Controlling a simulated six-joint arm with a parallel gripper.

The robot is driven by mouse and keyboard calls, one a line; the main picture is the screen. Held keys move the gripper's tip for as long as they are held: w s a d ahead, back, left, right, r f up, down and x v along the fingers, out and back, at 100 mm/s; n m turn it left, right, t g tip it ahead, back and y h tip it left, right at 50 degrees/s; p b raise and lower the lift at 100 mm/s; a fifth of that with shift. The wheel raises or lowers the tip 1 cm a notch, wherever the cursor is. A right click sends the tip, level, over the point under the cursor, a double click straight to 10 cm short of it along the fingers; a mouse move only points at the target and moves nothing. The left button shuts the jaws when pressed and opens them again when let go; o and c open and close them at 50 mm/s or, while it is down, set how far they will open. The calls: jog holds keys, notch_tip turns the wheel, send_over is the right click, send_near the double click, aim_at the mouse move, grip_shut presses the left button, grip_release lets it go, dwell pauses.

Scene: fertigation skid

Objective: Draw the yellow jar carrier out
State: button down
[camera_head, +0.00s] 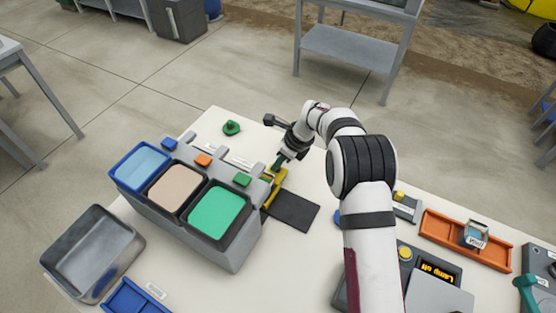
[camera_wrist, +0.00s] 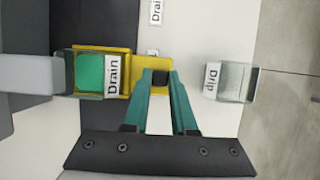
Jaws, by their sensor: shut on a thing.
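The yellow jar carrier (camera_head: 276,188) stands at the right end of the three-tank unit, beside the green tank. In the wrist view the carrier (camera_wrist: 119,52) holds a clear jar (camera_wrist: 91,73) with green contents and a "Drain" label. My gripper (camera_wrist: 158,74) has teal fingers shut on the carrier's end, around its dark grip piece (camera_wrist: 160,78). In the head view my gripper (camera_head: 279,163) reaches down to the carrier's far end. The jar is hard to make out there.
A clear jar labelled "Drip" (camera_wrist: 231,82) stands right of my fingers. A dark mat (camera_head: 291,211) lies beside the carrier. The blue (camera_head: 140,166), beige (camera_head: 174,188) and green (camera_head: 217,211) tanks fill the left. A green knob-like piece (camera_head: 232,128) lies behind.

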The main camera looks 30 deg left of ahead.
jog(key=d, duration=1.1)
jog(key=shift+d, duration=0.15)
jog(key=c, duration=0.7)
grip_release()
jog(key=v, duration=1.5)
jog(key=shift+r, duration=0.4)
